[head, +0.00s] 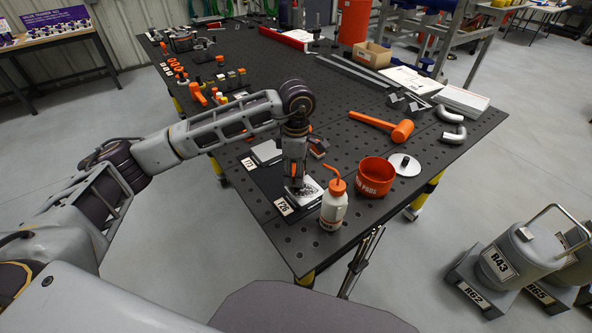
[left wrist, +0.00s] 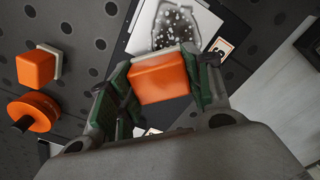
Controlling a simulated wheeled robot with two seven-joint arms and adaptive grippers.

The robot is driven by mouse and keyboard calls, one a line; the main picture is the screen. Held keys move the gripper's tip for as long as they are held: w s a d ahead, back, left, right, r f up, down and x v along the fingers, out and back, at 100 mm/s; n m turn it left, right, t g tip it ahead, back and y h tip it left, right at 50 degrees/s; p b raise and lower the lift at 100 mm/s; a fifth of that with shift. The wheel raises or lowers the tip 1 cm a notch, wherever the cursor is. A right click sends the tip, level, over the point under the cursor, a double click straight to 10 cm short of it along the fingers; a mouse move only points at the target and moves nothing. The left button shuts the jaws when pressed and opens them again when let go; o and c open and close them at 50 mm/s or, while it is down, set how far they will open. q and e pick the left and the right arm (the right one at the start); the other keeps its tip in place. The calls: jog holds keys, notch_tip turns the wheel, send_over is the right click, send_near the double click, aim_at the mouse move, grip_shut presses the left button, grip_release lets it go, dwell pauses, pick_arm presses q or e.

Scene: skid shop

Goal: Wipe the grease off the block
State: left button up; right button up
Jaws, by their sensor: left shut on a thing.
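My left gripper (head: 297,182) reaches down over the front left of the dark table. The block (head: 308,191) is a pale plate under and just beyond the fingertips, on a dark mat beside the "126" label (head: 284,206). Its top carries a dark grey, white-speckled grease patch, also seen in the left wrist view (left wrist: 174,24). I cannot tell whether the pad touches the block. My right gripper is out of view.
A white bottle (head: 333,208) with an orange spout stands close right of the block. An orange pads tub (head: 374,177), pale lid (head: 404,164) and orange mallet (head: 388,128) lie further right. Another orange pad (left wrist: 36,68) and an orange knobbed disc (left wrist: 34,112) lie nearby.

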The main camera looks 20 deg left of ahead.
aim_at(311, 198)
pick_arm(q)
jog(key=shift+f+b, duration=0.4)
jog(key=shift+f, duration=0.1)
dwell(0.3)
jog(key=shift+s+d, duration=0.1)
jog(key=shift+s+d+r+b, duration=0.1)
jog(key=shift+s+d+b, duration=0.05)
jog(key=shift+s+d, duration=0.5)
jog(key=shift+s+d+b, duration=0.15)
jog(key=shift+s+d, duration=0.25)
jog(key=shift+d, duration=0.35)
jog(key=shift+s+d, duration=0.1)
jog(key=shift+s+d+f+b, duration=0.2)
jog(key=shift+s+d+b, duration=0.3)
jog(key=shift+s+d, duration=0.75)
jog(key=shift+w+d, duration=0.1)
jog(key=shift+b, duration=0.3)
jog(key=shift+w+r, duration=0.1)
